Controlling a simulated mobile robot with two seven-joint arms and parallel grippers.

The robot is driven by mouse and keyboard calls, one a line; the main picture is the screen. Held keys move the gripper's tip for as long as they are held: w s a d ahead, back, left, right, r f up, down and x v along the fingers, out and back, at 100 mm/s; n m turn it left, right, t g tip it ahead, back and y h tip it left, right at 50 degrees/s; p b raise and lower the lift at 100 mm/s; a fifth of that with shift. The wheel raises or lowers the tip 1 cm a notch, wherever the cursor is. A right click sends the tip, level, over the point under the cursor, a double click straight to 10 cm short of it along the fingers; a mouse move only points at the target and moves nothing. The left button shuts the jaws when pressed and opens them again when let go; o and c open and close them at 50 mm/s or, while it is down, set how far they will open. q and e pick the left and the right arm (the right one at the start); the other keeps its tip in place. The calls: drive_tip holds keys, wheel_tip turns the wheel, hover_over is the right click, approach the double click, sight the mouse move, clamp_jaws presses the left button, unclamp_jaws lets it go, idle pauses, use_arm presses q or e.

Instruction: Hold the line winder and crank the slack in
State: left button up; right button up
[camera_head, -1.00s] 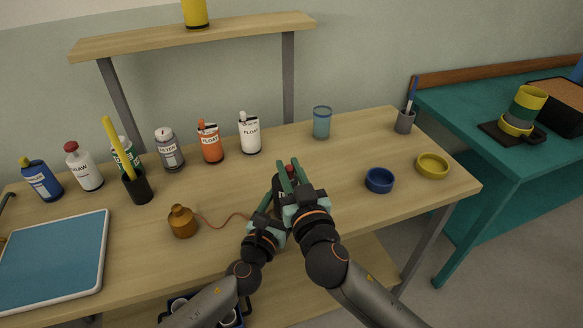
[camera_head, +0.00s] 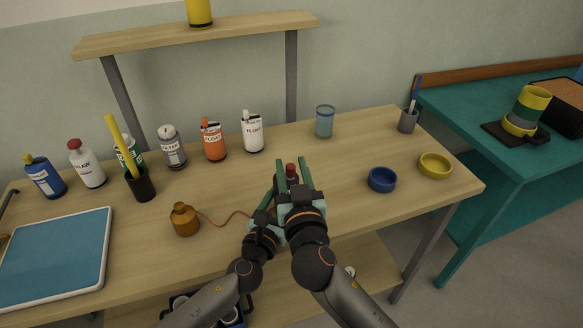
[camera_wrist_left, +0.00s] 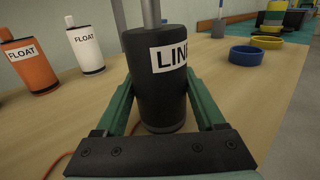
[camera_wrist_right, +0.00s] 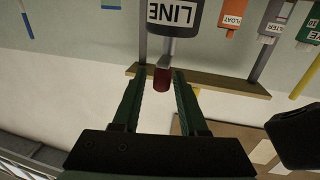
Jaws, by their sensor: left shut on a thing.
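The line winder (camera_wrist_left: 160,60) is a black upright cylinder with a white LINE label. My left gripper (camera_wrist_left: 160,100) is shut on its body, one finger on each side. A metal crank part rises from its top, and the red crank knob (camera_wrist_right: 162,78) shows in the right wrist view. My right gripper (camera_wrist_right: 159,84) is open, its fingers on either side of the knob with gaps. In the head view the knob (camera_head: 291,170) shows between the right fingers (camera_head: 293,176), and the winder body is mostly hidden. A thin orange line (camera_head: 228,219) runs from a brown weight (camera_head: 185,220) toward the winder.
Several labelled bottles stand along the back left, including an orange float bottle (camera_head: 213,141). A blue tray (camera_head: 55,258) lies at left. A blue ring (camera_head: 382,180), a yellow ring (camera_head: 435,166) and a glass (camera_head: 325,122) stand right of my grippers. Clear tabletop lies between.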

drive_tip(key=shift+o, duration=0.7)
drive_tip(key=shift+y, duration=0.3)
